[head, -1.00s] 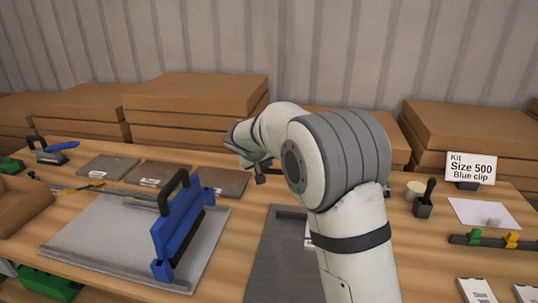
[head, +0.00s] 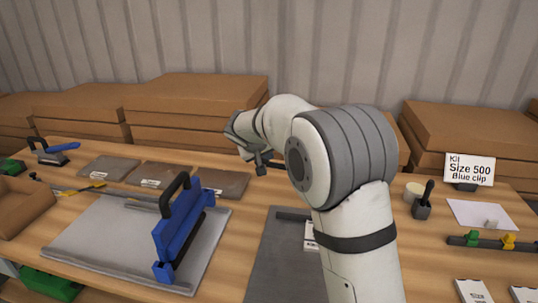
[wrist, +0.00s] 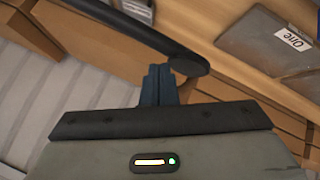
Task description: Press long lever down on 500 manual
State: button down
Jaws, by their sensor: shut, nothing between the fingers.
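A blue press with a black handle (head: 182,222) stands on a grey base plate (head: 100,239) at left centre in the head view. Its blue bar is raised and tilted, with a dark gap under it. I cannot read a size on it. My gripper (head: 261,166) is shut and empty above the back of the table, right of and behind the press, apart from it. In the wrist view its dark blue fingers (wrist: 159,85) are together. A black bar with a rounded end (wrist: 150,32) shows just beyond the fingertips; I cannot tell whether they touch.
Several labelled grey plates (head: 108,167) lie behind the press. A smaller device with a blue lever (head: 55,150) stands at far left. Another grey plate (head: 270,265) is partly hidden by my arm. A sign (head: 469,169) reading "Size 500 Blue clip" stands right. Cardboard boxes (head: 195,105) line the back.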

jog(key=shift+d+r+p, duration=0.15)
jog(key=shift+r+p, duration=0.35)
jog(key=shift+r, duration=0.9)
jog(key=shift+d+r+p, duration=0.2)
jog(key=shift+r+p, duration=1.15)
jog(key=shift+r, duration=1.1)
